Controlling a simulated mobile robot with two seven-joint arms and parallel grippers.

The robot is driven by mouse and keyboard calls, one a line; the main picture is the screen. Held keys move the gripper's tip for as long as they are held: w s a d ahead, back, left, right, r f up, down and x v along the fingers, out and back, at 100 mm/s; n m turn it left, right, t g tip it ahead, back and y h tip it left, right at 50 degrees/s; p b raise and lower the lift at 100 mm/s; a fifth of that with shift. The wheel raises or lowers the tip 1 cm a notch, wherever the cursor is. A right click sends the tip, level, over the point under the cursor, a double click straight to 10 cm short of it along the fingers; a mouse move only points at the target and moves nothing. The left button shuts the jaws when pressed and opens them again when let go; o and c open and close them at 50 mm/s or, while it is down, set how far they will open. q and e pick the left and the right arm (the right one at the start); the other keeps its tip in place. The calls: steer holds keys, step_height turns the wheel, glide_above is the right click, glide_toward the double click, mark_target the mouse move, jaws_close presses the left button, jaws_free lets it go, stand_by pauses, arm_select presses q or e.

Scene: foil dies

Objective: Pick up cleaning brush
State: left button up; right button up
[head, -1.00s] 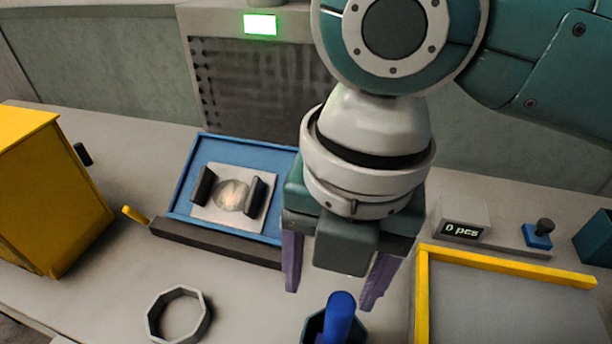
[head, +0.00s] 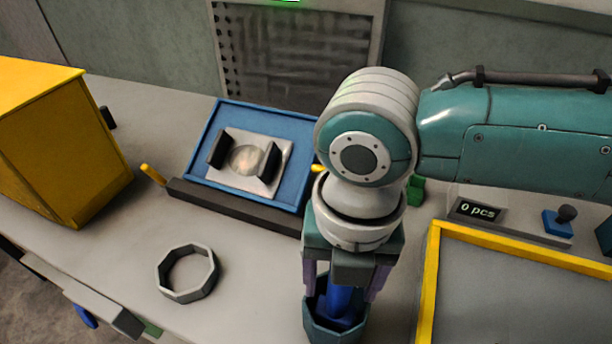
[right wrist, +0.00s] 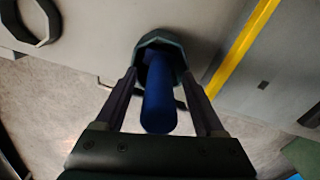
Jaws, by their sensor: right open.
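The cleaning brush shows as a blue handle (head: 339,297) standing up out of a dark green holder (head: 334,325) at the front of the table. In the right wrist view the blue handle (right wrist: 159,95) points toward the camera, with the holder (right wrist: 160,42) around its far end. The brush head is hidden inside the holder. My right gripper (head: 341,292) is open, pointing down, with its purple fingers on either side of the handle. In the right wrist view a gap shows between the handle and the fingers (right wrist: 162,95). My left gripper is not in view.
A grey octagonal ring (head: 187,274) lies left of the holder. A blue fixture (head: 215,130) with a metal plate stands behind. A yellow-edged tray (head: 428,285) is close on the right. A yellow box (head: 60,145) stands at far left.

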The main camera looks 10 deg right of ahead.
steer(key=shift+f, duration=0.8)
jaws_close()
